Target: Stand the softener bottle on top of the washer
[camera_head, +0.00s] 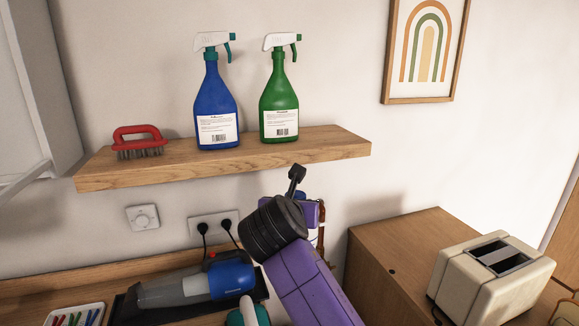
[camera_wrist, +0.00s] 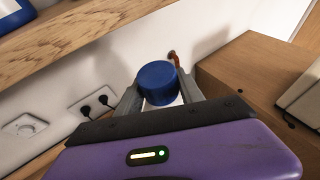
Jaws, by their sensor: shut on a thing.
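My gripper (camera_wrist: 160,92) is shut on the softener bottle, with grey fingers on either side of it. In the wrist view the bottle's round blue cap (camera_wrist: 157,80) faces the camera, with a sliver of white below it. The rest of the bottle is hidden behind the purple gripper body. In the head view my gripper (camera_head: 308,212) is below the right part of the shelf, in front of the wall. A bit of blue shows by it, and the bottle is mostly hidden behind my arm. I cannot make out the washer in either view.
A wooden shelf (camera_head: 225,166) holds a red brush (camera_head: 139,142), a blue spray bottle (camera_head: 215,105) and a green spray bottle (camera_head: 279,100). A wooden cabinet (camera_head: 395,245) with a toaster (camera_head: 492,276) stands right. A handheld vacuum (camera_head: 195,287) and a tray (camera_head: 72,316) lie lower left.

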